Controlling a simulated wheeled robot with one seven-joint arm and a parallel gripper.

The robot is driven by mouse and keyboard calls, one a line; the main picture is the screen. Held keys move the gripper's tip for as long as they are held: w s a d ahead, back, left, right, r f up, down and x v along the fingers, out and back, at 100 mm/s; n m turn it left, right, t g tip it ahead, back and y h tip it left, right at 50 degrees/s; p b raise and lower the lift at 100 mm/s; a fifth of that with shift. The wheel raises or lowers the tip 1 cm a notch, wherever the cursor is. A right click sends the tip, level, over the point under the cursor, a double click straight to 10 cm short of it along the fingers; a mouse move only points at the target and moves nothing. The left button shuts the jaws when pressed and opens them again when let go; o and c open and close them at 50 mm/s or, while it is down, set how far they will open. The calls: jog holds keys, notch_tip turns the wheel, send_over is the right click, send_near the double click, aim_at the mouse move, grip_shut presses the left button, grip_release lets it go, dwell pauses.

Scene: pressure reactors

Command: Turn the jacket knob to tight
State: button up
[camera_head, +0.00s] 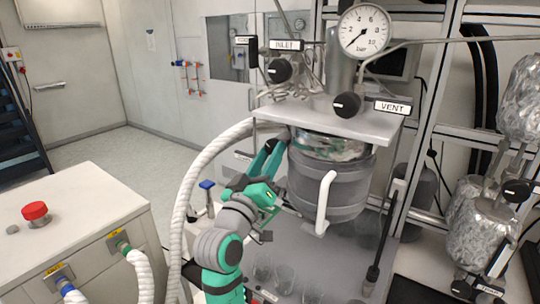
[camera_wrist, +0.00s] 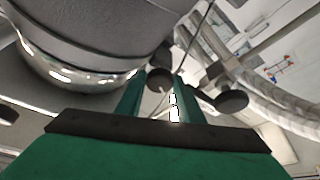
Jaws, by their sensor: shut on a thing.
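The reactor vessel (camera_head: 325,185) has a grey jacket and hangs under a metal plate. My gripper (camera_head: 272,150), with green fingers, reaches up to the vessel's left side, below the plate. In the wrist view, a dark round knob (camera_wrist: 160,79) sits between the fingertips, and my gripper (camera_wrist: 160,88) is shut on it. Its place fits the jacket knob, but no readable label or mark shows there. In the head view the fingers and arm mostly hide this knob.
The plate (camera_head: 330,119) above carries the INLET knob (camera_head: 279,70), the VENT knob (camera_head: 347,105) and a pressure gauge (camera_head: 364,31). A thick white hose (camera_head: 188,190) curves close left of my arm. A white handle (camera_head: 325,203) stands out from the vessel. Glassware (camera_head: 284,277) stands below.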

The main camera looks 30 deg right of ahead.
jog(key=o, duration=0.8)
jog(key=v, duration=1.1)
jog(key=shift+w+r, duration=0.1)
jog(key=shift+a, duration=0.1)
